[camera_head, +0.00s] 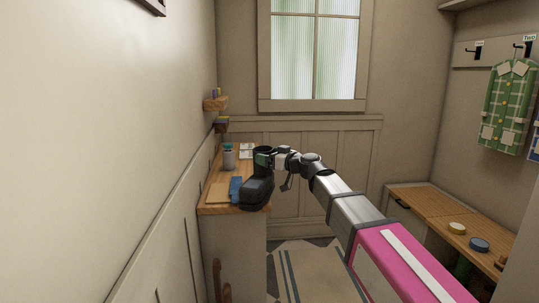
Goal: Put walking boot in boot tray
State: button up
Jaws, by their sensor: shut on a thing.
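A dark walking boot (257,190) is at the near right edge of a wooden-topped cabinet, with its toe towards me. My gripper (270,156) reaches in from the right and is shut on the boot near its upper part. Part of the boot overlaps the cabinet edge in the picture; I cannot tell whether its sole touches the top. The boot tray cannot be made out in this view.
The cabinet top (216,191) also holds a grey cup (229,157) and a blue item (235,187). A wooden bench (429,206) with round tins stands at right, below a hanging green plaid shirt (508,105). A striped rug (310,275) covers the open floor.

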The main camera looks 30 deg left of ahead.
jog(key=o, duration=1.5)
jog(key=shift+f, duration=0.1)
jog(key=shift+o, duration=0.2)
jog(key=shift+s+d, duration=0.1)
jog(key=shift+d, duration=0.1)
jog(key=s+d, duration=0.1)
jog(key=d, duration=1)
jog(key=shift+s+d, duration=0.25)
jog(key=shift+s, duration=0.1)
